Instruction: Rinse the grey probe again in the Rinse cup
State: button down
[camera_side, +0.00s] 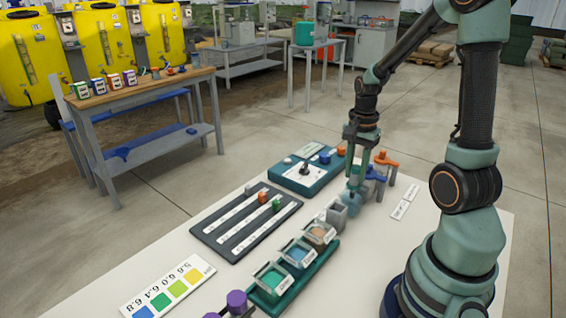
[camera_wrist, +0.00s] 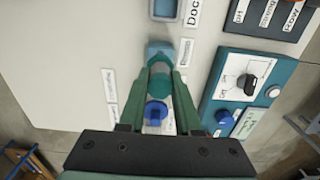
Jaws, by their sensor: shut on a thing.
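My gripper (camera_side: 354,183) is shut, its two green fingers pointing down, and it also shows in the wrist view (camera_wrist: 159,78). A slim greyish probe (camera_side: 352,190) shows below the fingers; in the wrist view a round teal top (camera_wrist: 160,86) sits between them. The pale blue see-through Rinse cup (camera_side: 350,204) stands under the gripper. It also shows in the wrist view (camera_wrist: 158,48), just beyond the fingertips. I cannot tell whether the probe's tip is inside the cup or above it, since fingers and cup overlap it.
A grey block (camera_side: 337,216) stands close beside the cup. Orange (camera_side: 386,160) and blue (camera_wrist: 156,113) holders stand near the gripper. A teal knob panel (camera_side: 293,178), a dark strip rack (camera_side: 229,238) and a tray of three cups (camera_side: 270,304) surround it. Bare white table lies front right.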

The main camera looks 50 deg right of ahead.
jog(key=shift+r, duration=0.4)
jog(key=shift+f, duration=0.15)
jog(key=shift+f, duration=0.7)
jog(key=shift+r, duration=4.3)
